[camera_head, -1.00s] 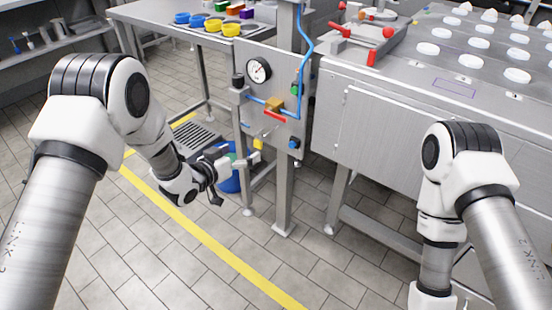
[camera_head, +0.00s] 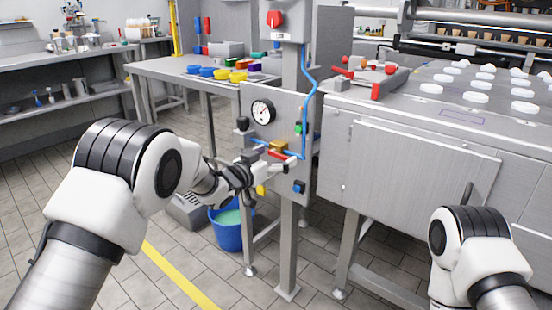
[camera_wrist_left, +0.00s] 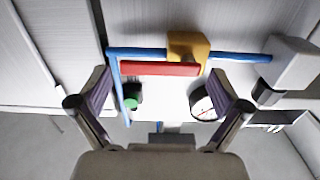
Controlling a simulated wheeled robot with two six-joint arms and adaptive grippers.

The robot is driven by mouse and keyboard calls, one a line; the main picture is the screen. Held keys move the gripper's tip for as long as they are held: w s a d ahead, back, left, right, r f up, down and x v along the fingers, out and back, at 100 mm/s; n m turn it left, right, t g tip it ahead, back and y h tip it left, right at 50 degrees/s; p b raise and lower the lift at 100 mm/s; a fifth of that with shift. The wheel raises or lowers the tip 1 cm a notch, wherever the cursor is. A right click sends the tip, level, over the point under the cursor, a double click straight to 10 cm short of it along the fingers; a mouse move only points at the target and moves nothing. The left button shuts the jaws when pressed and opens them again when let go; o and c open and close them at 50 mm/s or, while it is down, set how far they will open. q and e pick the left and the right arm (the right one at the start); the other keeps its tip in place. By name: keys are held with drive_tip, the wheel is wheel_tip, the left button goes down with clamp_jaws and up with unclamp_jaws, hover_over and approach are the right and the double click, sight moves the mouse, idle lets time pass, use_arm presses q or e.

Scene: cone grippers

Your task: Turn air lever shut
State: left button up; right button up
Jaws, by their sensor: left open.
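The red air lever (camera_head: 281,154) sits on a brass valve body (camera_head: 279,145) on the grey gauge panel. In the left wrist view the lever (camera_wrist_left: 158,68) lies parallel to the blue pipe (camera_wrist_left: 240,57), beside the brass body (camera_wrist_left: 187,45). My left gripper (camera_head: 280,168) is in front of the panel, just below the lever in the head view. In the wrist view its open fingers (camera_wrist_left: 160,88) stand wide apart, with the lever ahead between them and no visible contact. My right gripper is out of view.
A pressure gauge (camera_head: 262,111), a green button (camera_head: 299,128) and a blue hose (camera_head: 306,90) are close to the valve. A blue bucket (camera_head: 228,236) stands below. The steel machine (camera_head: 420,165) borders the panel on the right.

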use_arm(q)
drive_tip(key=c, duration=1)
drive_tip(key=shift+c, duration=0.2)
drive_tip(key=shift+f+m, duration=0.15)
drive_tip(key=shift+m, duration=0.15)
drive_tip(key=m, duration=0.1)
drive_tip(key=f+m, duration=0.1)
drive_tip(key=m, duration=0.1)
drive_tip(key=shift+f+m+b, duration=0.15)
drive_tip(key=shift+m+b, duration=0.1)
drive_tip(key=shift+m, duration=0.55)
drive_tip(key=shift+f+m+b, duration=0.15)
drive_tip(key=shift+m+b, duration=0.05)
drive_tip(key=shift+m, duration=0.6)
drive_tip(key=o, duration=1)
drive_tip(key=shift+o, duration=0.2)
